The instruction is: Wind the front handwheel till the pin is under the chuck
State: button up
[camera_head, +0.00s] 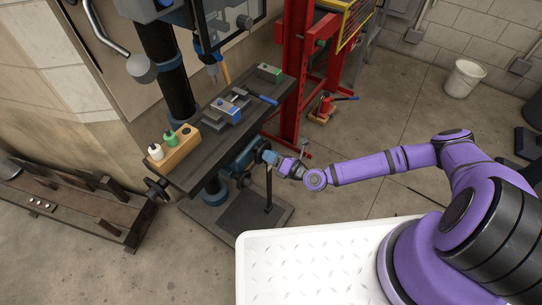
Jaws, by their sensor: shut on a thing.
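The drill press table (200,150) is a long dark slab on a blue and black column. The front handwheel (243,178) is a dark wheel below the table's front edge, partly covered by my gripper and hard to make out. My gripper (271,158) reaches it from the right and is shut on what looks like its handle; the fingers are small and the contact is unclear. The chuck (212,71) hangs above the table's back part. A vise (228,111) with blue parts sits on the table, to the right of and below the chuck in the picture. I cannot pick out the pin for certain.
A wooden block (174,152) with white and green bottles stands on the table's left end. Another dark handwheel (156,189) is at that end. A red press frame (297,75) stands behind. A dark base plate (248,215) lies below. Open floor is at right.

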jog(key=shift+f, duration=0.1)
dwell(0.3)
jog(key=o, duration=0.9)
jog(key=shift+s, duration=0.1)
